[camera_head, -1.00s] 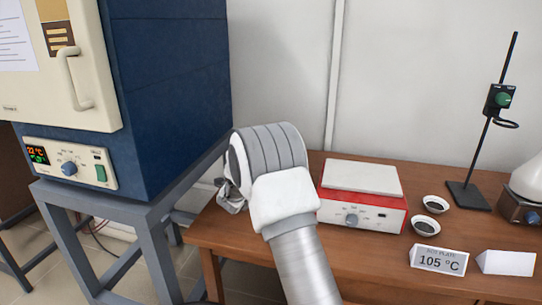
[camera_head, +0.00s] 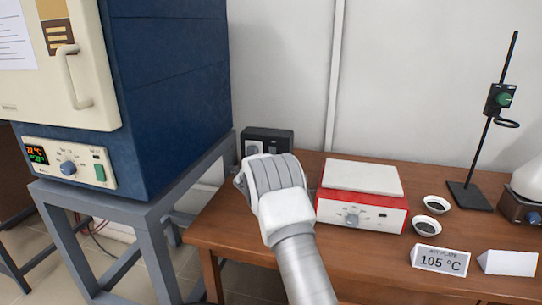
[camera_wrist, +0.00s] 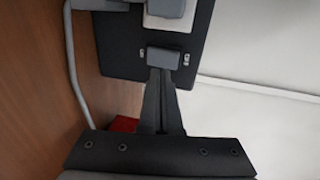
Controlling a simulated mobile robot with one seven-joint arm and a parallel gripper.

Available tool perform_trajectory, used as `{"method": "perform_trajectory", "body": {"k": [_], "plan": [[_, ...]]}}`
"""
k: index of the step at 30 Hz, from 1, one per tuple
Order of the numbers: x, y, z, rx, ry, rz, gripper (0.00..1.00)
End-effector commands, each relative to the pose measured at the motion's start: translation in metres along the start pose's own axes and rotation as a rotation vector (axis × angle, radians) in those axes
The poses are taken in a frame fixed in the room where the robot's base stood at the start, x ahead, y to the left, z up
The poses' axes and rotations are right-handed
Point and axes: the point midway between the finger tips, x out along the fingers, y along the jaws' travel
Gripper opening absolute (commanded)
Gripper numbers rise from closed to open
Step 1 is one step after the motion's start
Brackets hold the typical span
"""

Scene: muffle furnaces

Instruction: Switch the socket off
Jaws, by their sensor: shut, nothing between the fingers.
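In the wrist view the black socket box (camera_wrist: 118,45) fills the top middle, with a white outlet and a grey plug at the top edge. My gripper (camera_wrist: 162,72) is shut and empty, its fingers pointing at the box's face. A small grey block sits at the fingertips; I cannot tell whether they touch it. In the head view my own wrist hides the fingers and the lower part of the box.
A red and white hot plate (camera_head: 362,196) stands just right of my arm. A blue furnace (camera_head: 175,90) on a grey stand is to the left. A grey cable (camera_wrist: 74,65) runs beside the box. Small bowls, a sign and a black stand (camera_head: 468,196) occupy the table's right.

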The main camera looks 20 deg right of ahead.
Motion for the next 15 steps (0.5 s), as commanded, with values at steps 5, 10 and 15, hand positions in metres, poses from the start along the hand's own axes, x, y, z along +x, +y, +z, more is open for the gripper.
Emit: {"method": "perform_trajectory", "body": {"k": [5,10,15], "plan": [[0.018,-0.006,0.0,0.002,0.001,-0.001,0.0],[0.028,-0.01,0.0,0.002,0.001,-0.001,0.0],[0.032,-0.012,0.0,0.001,0.0,-0.001,0.0]]}}
